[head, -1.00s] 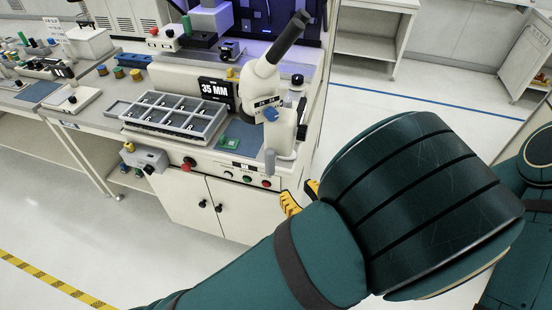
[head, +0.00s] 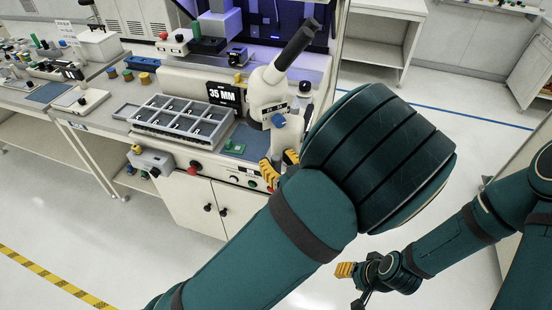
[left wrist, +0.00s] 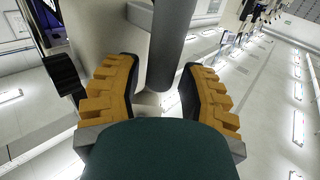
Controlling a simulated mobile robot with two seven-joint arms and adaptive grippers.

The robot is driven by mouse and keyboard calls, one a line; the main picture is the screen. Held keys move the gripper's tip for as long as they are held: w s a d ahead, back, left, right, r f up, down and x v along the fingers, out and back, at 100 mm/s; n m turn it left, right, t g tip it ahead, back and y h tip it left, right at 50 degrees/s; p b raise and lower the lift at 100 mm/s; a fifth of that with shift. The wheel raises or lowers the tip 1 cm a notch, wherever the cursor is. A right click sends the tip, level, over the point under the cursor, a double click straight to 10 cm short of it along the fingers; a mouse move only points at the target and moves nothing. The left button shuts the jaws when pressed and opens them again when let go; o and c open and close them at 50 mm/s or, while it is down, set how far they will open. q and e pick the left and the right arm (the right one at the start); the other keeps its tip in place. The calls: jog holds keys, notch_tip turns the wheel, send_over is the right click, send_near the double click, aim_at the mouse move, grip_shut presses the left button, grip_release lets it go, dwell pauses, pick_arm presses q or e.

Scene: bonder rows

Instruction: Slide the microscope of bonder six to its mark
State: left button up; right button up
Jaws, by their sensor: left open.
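The white microscope (head: 268,88) with its dark eyepiece tube stands at the right end of the bonder, beside the "35 MM" sign (head: 226,94). A grey cylindrical post (left wrist: 172,45) hangs at its front in the left wrist view. My left gripper (head: 279,167) is open at the lower front of the microscope. In the left wrist view its yellow fingers (left wrist: 158,75) stand on either side of the post, with gaps showing. My right gripper (head: 346,270) is low over the floor, away from the bench; its opening is unclear. No mark can be made out.
A grey compartment tray (head: 180,118) lies left of the microscope. A small green board (head: 235,147) lies on a blue mat in front of the sign. Buttons line the bench's front edge, including a red one (head: 195,167). The floor to the right is open.

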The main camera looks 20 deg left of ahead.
pick_arm(q)
jog(key=shift+w+a, duration=0.25)
jog(key=shift+w, duration=0.05)
jog(key=shift+o, duration=0.2)
grip_shut()
jog(key=shift+a, duration=0.1)
